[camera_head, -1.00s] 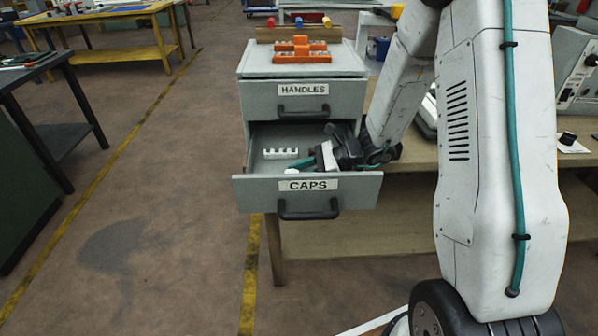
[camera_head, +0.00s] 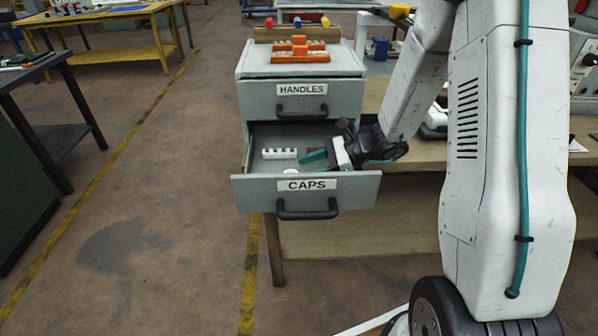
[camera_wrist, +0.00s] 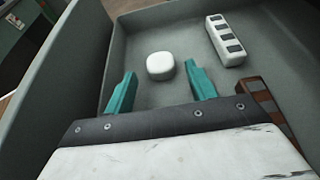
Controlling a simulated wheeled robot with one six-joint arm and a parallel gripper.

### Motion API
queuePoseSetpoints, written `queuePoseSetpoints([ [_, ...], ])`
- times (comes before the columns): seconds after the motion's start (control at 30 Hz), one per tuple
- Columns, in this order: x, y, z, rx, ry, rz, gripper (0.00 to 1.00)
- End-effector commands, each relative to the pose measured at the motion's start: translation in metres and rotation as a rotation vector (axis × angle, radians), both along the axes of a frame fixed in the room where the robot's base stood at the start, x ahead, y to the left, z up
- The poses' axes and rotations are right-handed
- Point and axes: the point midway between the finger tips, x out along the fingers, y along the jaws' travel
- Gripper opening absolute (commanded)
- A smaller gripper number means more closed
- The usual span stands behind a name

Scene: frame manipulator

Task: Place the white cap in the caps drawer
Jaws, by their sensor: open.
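The caps drawer (camera_head: 254,188), labelled CAPS, is pulled out below the HANDLES drawer. The white cap (camera_wrist: 160,66), small and rounded, lies on the drawer floor in the wrist view; in the head view it shows as a small white spot (camera_head: 290,171) just behind the drawer front. My gripper (camera_wrist: 156,88) is open, its teal fingers apart. In the wrist view the cap lies just beyond and between the fingertips, and I see no contact. In the head view my gripper (camera_head: 314,160) reaches into the drawer from the right.
A white block with dark slots (camera_wrist: 225,40) lies in the drawer beyond the cap. A brown slotted piece (camera_wrist: 268,108) lies right of my gripper. The closed HANDLES drawer (camera_head: 340,104) is above. An orange rack (camera_head: 300,52) stands on top of the cabinet.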

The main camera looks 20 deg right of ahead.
Motion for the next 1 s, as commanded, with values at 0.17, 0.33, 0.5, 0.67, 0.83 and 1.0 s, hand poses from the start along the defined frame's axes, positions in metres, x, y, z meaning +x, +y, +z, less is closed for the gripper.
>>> queuePoseSetpoints([
  [0.17, -0.011, -0.037, 0.016, -0.001, -0.002, -0.006, 0.56],
  [0.33, -0.02, -0.062, 0.027, 0.0, -0.001, -0.003, 0.56],
  [0.5, -0.024, -0.075, 0.032, 0.0, -0.001, -0.001, 0.56],
  [0.67, -0.025, -0.076, 0.033, 0.0, 0.0, 0.001, 0.56],
  [0.83, -0.025, -0.076, 0.033, 0.0, 0.0, 0.001, 0.56],
  [1.0, -0.025, -0.076, 0.033, 0.0, 0.0, 0.0, 0.56],
])
